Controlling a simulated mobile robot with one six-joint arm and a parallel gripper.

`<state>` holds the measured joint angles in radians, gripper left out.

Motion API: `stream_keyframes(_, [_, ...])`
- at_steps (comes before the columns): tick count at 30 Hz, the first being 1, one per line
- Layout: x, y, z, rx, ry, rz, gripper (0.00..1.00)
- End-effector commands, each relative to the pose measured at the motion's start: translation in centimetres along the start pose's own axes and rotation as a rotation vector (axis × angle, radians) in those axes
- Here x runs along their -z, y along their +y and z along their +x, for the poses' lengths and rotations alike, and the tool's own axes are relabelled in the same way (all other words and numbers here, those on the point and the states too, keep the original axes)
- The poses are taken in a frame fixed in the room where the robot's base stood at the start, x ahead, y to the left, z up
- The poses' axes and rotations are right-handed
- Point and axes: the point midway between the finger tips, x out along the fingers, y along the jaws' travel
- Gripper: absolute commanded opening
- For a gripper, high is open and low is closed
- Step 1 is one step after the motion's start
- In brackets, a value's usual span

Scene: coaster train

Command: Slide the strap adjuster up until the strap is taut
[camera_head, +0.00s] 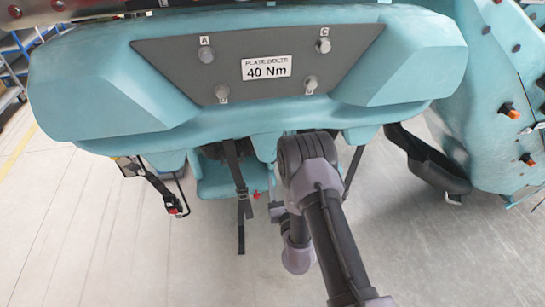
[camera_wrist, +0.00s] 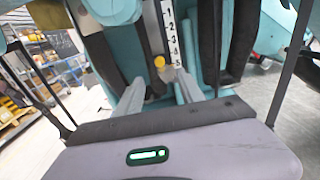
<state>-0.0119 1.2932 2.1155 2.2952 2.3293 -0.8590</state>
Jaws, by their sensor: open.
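In the wrist view my gripper (camera_wrist: 160,84) is open, its two grey fingers pointing at a teal seat area. A narrow dark strap (camera_wrist: 152,28) runs down between the fingertips beside a white numbered scale (camera_wrist: 172,38). A small yellow round piece (camera_wrist: 159,62) and a grey piece sit at the strap's lower part; I cannot tell whether either is the strap adjuster. Nothing is clearly held. In the head view a black strap (camera_head: 241,216) hangs below the teal car, with a dark buckle-like piece partway down. My arm hides what lies behind it; the gripper is not clear there.
The teal car body (camera_head: 90,100) overhangs the straps, with a grey bolt plate (camera_head: 165,60) labelled 40 Nm. Wide black padded bands (camera_wrist: 243,40) stand to the right in the wrist view. A dark curved part (camera_head: 428,162) is at right. Floor below is clear.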

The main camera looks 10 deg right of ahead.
Motion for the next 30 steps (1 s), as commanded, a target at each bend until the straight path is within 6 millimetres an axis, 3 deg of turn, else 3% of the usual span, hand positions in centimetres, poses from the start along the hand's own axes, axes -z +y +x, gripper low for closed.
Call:
stream_keyframes(6, [0.2,0.0,6.7,0.001,-0.004,0.002,0.46])
stream_keyframes(12, [0.2,0.0,10.8,0.000,-0.002,0.003,0.46])
stream_keyframes(17, [0.1,0.0,12.1,-0.001,0.001,0.003,0.46])
stream_keyframes(25, [0.0,0.1,12.2,-0.001,0.002,0.003,0.44])
stream_keyframes(30, [0.1,0.1,12.2,-0.001,0.002,0.002,0.10])
